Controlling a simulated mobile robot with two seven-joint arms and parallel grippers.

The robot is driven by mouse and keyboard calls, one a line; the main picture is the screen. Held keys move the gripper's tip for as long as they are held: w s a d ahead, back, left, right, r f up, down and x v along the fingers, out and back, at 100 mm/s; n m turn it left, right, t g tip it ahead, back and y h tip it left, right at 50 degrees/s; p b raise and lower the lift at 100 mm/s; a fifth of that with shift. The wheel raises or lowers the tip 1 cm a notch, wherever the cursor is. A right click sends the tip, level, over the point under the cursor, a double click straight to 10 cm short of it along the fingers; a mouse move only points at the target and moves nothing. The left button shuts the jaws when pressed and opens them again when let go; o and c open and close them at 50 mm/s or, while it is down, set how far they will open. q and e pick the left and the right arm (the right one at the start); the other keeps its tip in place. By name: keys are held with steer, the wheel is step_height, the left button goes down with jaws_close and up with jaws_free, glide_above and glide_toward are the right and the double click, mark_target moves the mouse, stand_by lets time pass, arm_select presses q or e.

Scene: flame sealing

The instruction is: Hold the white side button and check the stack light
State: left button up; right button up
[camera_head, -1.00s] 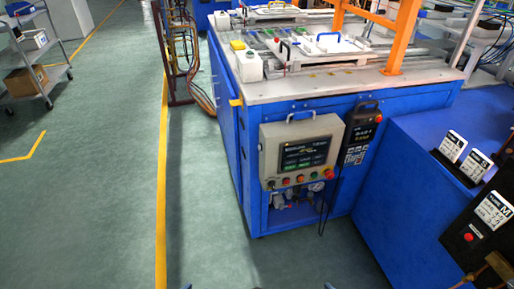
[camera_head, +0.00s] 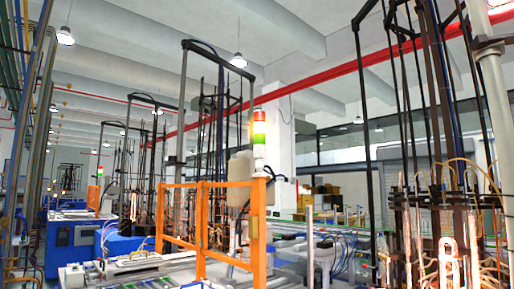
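A stack light (camera_head: 258,132) stands upright near the middle of the head view, just above the orange frame. It has a red-orange section at the top, a green section lower down and pale sections between and below. The top section looks bright; whether any section is lit is hard to tell for certain. The white side button is not in view. Neither of my grippers is in view.
An orange guard frame (camera_head: 202,232) stands on the machine below the light. A smaller stack light (camera_head: 99,174) shows far left. Tall dark rod racks (camera_head: 215,130) rise behind, with another at right. A red pipe (camera_head: 330,75) crosses under the ceiling.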

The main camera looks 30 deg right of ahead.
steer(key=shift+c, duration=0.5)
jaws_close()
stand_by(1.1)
